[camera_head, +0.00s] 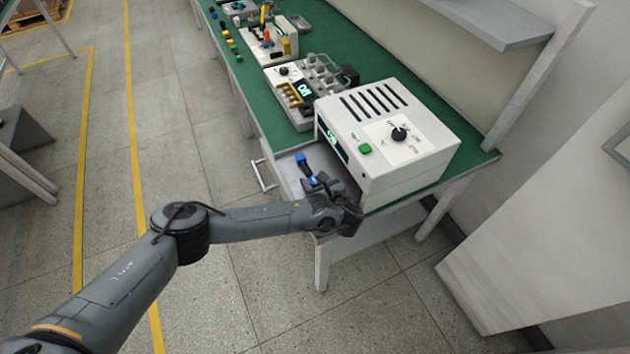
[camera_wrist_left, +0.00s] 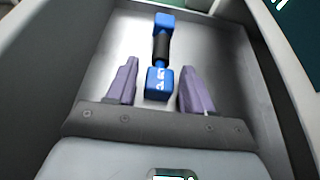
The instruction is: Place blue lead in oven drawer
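The blue lead (camera_head: 301,160), with blue ends and a dark middle, lies on the metal floor of the open oven drawer (camera_head: 288,176). The wrist view shows the lead (camera_wrist_left: 162,45) whole, lying lengthwise on the bare drawer floor (camera_wrist_left: 215,55). My left gripper (camera_head: 318,183) is low over the drawer, near the lead's closer end. In the wrist view my left gripper (camera_wrist_left: 158,80) is open, with its purple fingers apart on both sides of that end and gaps visible beside it. My right gripper is in neither view.
The white oven (camera_head: 420,150) with a black knob and green button stands on the green bench (camera_head: 240,70), right of the drawer. Other devices (camera_head: 290,85) and small coloured parts (camera_head: 228,38) are farther along the bench. Floor left of the bench is open.

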